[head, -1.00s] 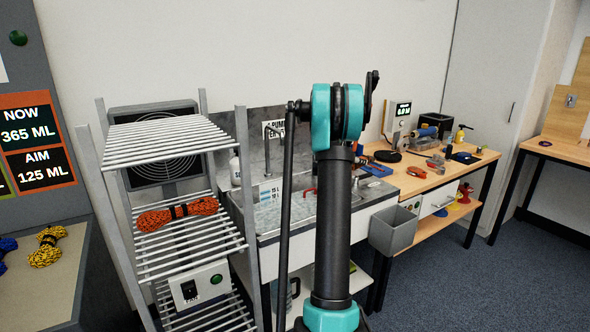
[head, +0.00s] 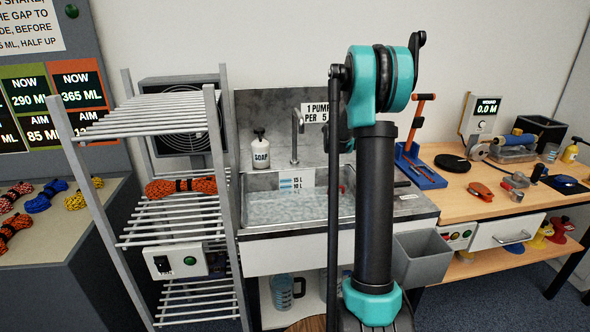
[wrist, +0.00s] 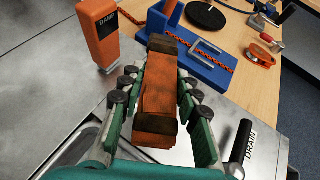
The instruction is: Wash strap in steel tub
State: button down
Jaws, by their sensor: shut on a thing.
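My gripper (wrist: 157,92) is shut on the strap (wrist: 160,103), a folded orange-brown bundle with dark, stained-looking ends. The strap lies lengthwise between the teal fingers, above a steel surface in the wrist view. The steel tub (head: 259,180) is set in the counter in the head view, with water in it and a litre scale on its back wall. My arm covers the tub's right part, and my gripper and the strap are hidden behind it in that view. A black handle marked DRAIN (wrist: 240,143) is at the lower right of the wrist view.
A white soap bottle (head: 261,150) and a tap (head: 296,135) stand behind the tub. A wire rack (head: 222,190) with an orange rope bundle (head: 180,187) is on the left. An orange DAMP device (wrist: 97,30) and a blue stand (wrist: 185,58) are beyond my gripper.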

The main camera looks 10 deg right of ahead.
jog(key=s+a+n+y, duration=0.1)
jog(key=s+a, duration=0.3)
jog(key=a, duration=0.8)
jog(key=s+a+f+y, duration=0.1)
jog(key=s+a, duration=0.3)
jog(key=a, duration=0.7)
jog(key=s+a+n+y, duration=0.1)
jog(key=s+a, duration=0.4)
jog(key=a, duration=0.7)
jog(key=shift+w+d+f, duration=0.1)
jog(key=shift+d+f, duration=0.05)
jog(key=shift+f, duration=4.7)
jog(key=shift+w+d+f, duration=0.1)
jog(key=shift+f, duration=4.7)
jog(key=shift+w+a, duration=0.1)
jog(key=shift+w+a, duration=0.4)
jog(key=shift+w, duration=0.3)
jog(key=shift+w+a, duration=0.4)
jog(key=shift+w, duration=0.25)
jog(key=shift+w+a, duration=0.4)
jog(key=shift+w, duration=0.3)
jog(key=shift+s, duration=0.1)
